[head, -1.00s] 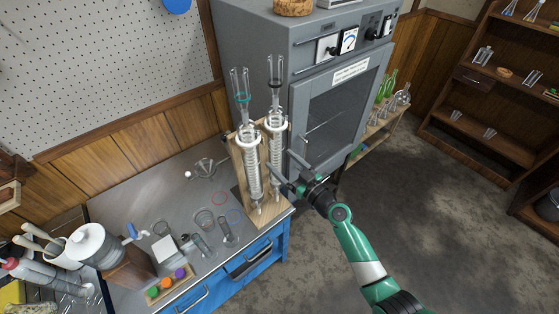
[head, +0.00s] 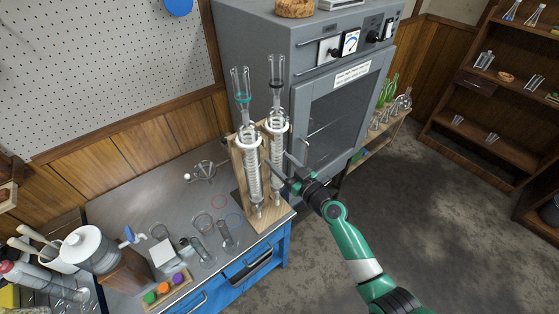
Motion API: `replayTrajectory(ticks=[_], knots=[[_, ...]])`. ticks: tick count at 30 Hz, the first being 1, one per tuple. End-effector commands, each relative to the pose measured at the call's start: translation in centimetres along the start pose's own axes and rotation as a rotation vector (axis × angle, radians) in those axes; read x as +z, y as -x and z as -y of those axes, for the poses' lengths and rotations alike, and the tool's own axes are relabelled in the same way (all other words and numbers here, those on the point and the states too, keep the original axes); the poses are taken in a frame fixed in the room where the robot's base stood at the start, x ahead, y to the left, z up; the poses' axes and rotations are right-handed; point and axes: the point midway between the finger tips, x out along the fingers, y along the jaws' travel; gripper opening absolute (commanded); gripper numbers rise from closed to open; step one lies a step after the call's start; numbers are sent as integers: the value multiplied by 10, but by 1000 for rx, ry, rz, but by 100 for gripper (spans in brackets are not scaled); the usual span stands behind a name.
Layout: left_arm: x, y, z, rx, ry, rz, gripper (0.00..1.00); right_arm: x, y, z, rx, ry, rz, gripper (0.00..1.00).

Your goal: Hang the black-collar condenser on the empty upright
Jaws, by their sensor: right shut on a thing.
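The black-collar condenser (head: 277,101) is a tall clear glass piece with a dark band near its top. It stands upright at the right side of the wooden rack (head: 240,174), level with a white ring. My right gripper (head: 280,163) is at its lower body from the right, shut on it. Beside it on the left, a condenser with a teal collar (head: 242,97) stands upright in the rack. Whether the black-collar condenser rests in its ring or hangs free I cannot tell. My left gripper is not in view.
The rack stands at the right corner of the grey bench (head: 130,190), close to a grey oven (head: 345,110). Beakers (head: 200,247) and a white-lidded jar (head: 92,248) stand at the front left. The bench behind them is mostly clear.

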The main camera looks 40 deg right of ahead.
Motion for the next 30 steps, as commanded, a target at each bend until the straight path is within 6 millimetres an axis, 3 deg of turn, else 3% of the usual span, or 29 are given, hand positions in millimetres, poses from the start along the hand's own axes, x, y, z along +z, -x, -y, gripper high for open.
replayTrajectory(ticks=[24, 30], knots=[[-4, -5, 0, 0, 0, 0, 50, -12, 0, 0, 1, 0, -3, 0], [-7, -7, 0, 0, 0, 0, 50, -12, 9, -1, 2, 1, -3, 0]])
